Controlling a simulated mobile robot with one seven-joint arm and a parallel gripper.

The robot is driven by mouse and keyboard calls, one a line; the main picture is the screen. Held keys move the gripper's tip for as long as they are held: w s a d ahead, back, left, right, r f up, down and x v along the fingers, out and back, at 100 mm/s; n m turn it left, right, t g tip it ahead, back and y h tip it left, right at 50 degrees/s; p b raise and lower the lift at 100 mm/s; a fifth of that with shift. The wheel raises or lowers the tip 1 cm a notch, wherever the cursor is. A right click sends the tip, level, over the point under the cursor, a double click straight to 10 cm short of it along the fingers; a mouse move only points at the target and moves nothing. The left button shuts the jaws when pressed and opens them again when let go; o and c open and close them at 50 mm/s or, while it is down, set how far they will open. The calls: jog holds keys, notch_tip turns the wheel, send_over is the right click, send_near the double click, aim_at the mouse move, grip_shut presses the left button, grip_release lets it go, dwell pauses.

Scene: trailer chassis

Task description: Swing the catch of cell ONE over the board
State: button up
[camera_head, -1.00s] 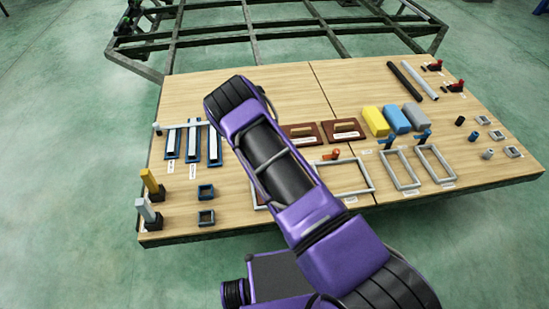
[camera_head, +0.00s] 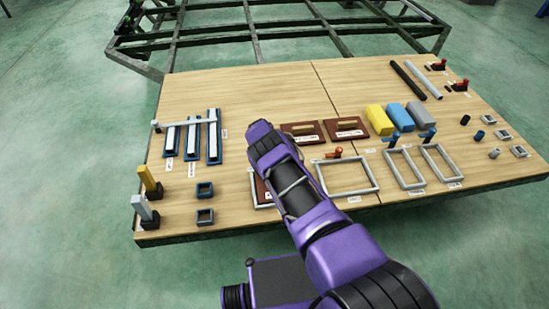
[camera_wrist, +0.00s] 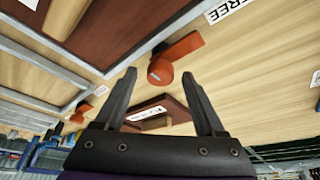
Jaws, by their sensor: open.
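In the wrist view an orange-red catch (camera_wrist: 168,62) stands beside a grey frame bar (camera_wrist: 60,50). Its flat lever points up and right, away from the brown board (camera_wrist: 110,30) lying inside that frame, toward a label reading FREE (camera_wrist: 228,8). The cell number is not readable. My gripper (camera_wrist: 159,75) is open and empty, its two fingertips just short of the catch, one to each side of it in the picture. In the head view my arm covers part of the frame with the brown board (camera_head: 260,188), and hides this catch and my fingers.
A second red catch (camera_head: 334,153) stands at an empty frame (camera_head: 345,191) to the right. Two frames with blue catches (camera_head: 389,141) lie further right. Two brown boards with handles (camera_head: 303,138) lie behind.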

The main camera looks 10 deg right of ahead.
grip_shut()
dwell(0.4)
jog(key=shift+n, duration=0.3)
jog(key=n+y, duration=0.1)
jog(key=n, duration=0.2)
jog(key=shift+s+d+n+t, duration=0.1)
jog(key=shift+d+n+t, duration=0.05)
jog(key=shift+n+t, duration=0.25)
jog(key=n+y, duration=0.1)
jog(key=n, duration=0.1)
jog(key=n+y, duration=0.1)
jog(key=n, duration=0.1)
jog(key=shift+d+t, duration=0.15)
jog(key=shift+t, duration=0.15)
jog(key=n+y, duration=0.2)
jog(key=n, duration=0.3)
jog(key=shift+d, duration=0.1)
jog(key=shift+n+g+y, duration=0.6)
jog(key=shift+n+y, duration=0.1)
jog(key=shift+n, duration=1.5)
